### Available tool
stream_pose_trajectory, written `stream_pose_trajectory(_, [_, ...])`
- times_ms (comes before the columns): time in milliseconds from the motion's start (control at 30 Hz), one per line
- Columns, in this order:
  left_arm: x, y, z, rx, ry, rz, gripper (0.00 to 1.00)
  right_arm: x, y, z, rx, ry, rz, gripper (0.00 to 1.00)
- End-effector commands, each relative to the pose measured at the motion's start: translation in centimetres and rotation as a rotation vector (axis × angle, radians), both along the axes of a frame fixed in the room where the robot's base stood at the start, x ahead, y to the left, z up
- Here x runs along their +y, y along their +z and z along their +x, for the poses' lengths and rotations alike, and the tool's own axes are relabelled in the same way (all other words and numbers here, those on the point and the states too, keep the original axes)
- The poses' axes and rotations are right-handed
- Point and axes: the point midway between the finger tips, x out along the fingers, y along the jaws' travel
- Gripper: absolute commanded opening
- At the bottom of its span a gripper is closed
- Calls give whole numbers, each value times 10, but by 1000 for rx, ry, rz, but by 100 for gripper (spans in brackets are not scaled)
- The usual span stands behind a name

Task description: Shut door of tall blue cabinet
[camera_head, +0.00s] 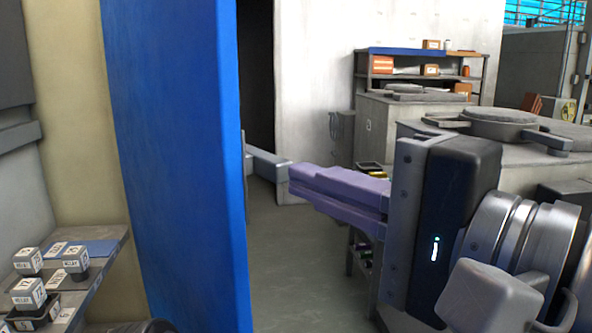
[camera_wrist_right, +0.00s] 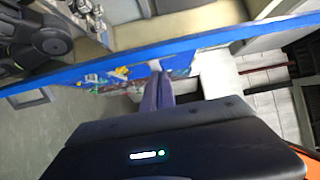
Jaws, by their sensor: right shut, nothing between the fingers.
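The blue cabinet door (camera_head: 180,150) stands open, a tall panel left of centre in the head view. In the right wrist view it is a blue band (camera_wrist_right: 220,46) across the upper part. A grey bar (camera_head: 266,165), apparently its handle, sticks out past its right edge. My right gripper (camera_head: 292,180) is shut and empty, its purple fingers pointing left close to the bar's end; I cannot tell whether they touch. The fingers also show close to the door in the wrist view (camera_wrist_right: 155,68). My left gripper is not in view.
A shelf (camera_head: 105,262) with several small labelled relay boxes (camera_head: 28,293) lies left of the door. A grey bench (camera_head: 385,112) and a shelf rack (camera_head: 420,68) stand at the back right. Bare floor (camera_head: 290,260) shows between door and right arm.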

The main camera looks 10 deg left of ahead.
Motion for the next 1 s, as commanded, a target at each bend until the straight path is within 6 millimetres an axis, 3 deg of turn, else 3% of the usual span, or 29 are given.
stream_pose_trajectory(200, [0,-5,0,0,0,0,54,-19,-1,-14,1,0,1,0])
stream_pose_trajectory(467, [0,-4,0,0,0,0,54,-20,0,-14,1,0,0,0])
stream_pose_trajectory(667, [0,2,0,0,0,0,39,-20,6,-14,1,0,0,0])
stream_pose_trajectory(1000, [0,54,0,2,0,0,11,-20,58,-13,2,0,-1,0])
